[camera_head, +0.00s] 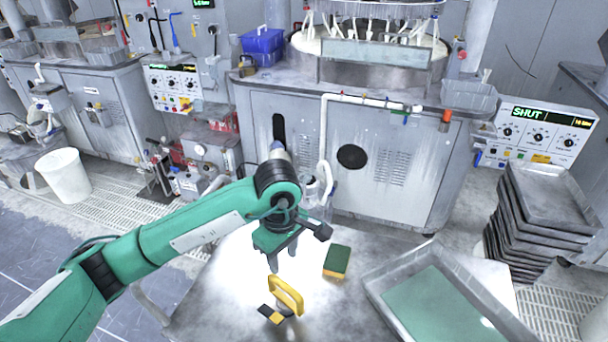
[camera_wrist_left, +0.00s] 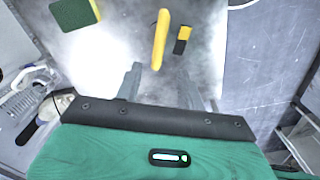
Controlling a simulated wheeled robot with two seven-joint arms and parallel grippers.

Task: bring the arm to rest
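My left gripper (camera_head: 282,258) hangs over the grey worktable (camera_head: 225,300), fingers pointing down. In the left wrist view its two fingers (camera_wrist_left: 160,82) stand apart with nothing between them. Below and in front of it is a yellow handle (camera_head: 288,294), with a black and yellow piece (camera_head: 271,314) beside it; the handle (camera_wrist_left: 160,40) and the piece (camera_wrist_left: 182,40) also show in the left wrist view. The gripper is apart from both. My right gripper is not in view.
A green and yellow sponge (camera_head: 337,262) lies right of the gripper. A metal tray with a green bottom (camera_head: 372,285) is at the table's right. Stacked dark trays (camera_head: 550,195) stand farther right. The polishing machine (camera_head: 400,180) is behind. A white bucket (camera_head: 63,178) stands at left.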

